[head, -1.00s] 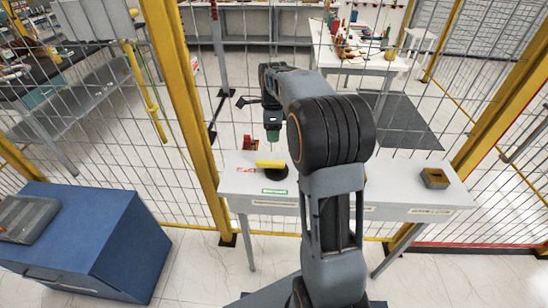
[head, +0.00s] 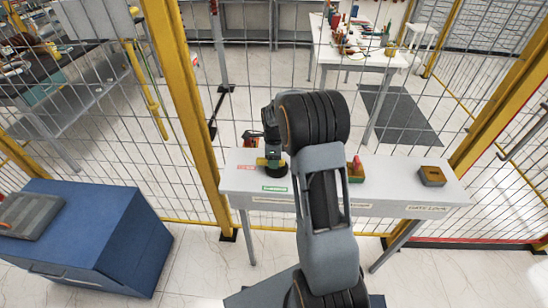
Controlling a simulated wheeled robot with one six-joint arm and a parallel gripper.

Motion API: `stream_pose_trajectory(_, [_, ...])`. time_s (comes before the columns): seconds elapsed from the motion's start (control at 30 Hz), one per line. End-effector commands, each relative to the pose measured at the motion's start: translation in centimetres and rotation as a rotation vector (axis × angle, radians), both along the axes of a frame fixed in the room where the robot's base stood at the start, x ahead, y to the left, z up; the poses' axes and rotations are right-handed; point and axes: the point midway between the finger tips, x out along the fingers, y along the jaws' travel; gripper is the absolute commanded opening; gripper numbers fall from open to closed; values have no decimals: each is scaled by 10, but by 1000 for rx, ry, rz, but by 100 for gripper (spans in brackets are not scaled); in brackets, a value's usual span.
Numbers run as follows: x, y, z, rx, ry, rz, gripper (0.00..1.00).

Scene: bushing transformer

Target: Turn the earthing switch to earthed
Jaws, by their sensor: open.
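The earthing switch is a round black base (head: 276,173) with a yellow handle (head: 261,161) on top, at the left end of the grey bench. The left end of the handle shows and points left, toward a small red label (head: 246,167). A green label (head: 274,188) lies in front of the switch. My gripper (head: 273,160) is open and points down, right at the handle. It covers the handle's middle and right part. I cannot tell whether the fingers touch the handle or stand around it.
The grey bench (head: 405,180) stands against a wire mesh fence with yellow posts (head: 190,110). A blue cabinet (head: 90,235) stands at left.

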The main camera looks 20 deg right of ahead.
Motion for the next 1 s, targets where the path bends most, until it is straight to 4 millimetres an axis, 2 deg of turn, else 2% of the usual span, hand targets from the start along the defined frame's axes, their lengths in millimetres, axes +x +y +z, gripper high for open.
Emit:
stream_pose_trajectory(0.3, [0,0,-2,0,0,0,51])
stream_pose_trajectory(0.83, [0,0,-1,0,0,0,0])
stream_pose_trajectory(1.0, [0,0,-1,0,0,0,0])
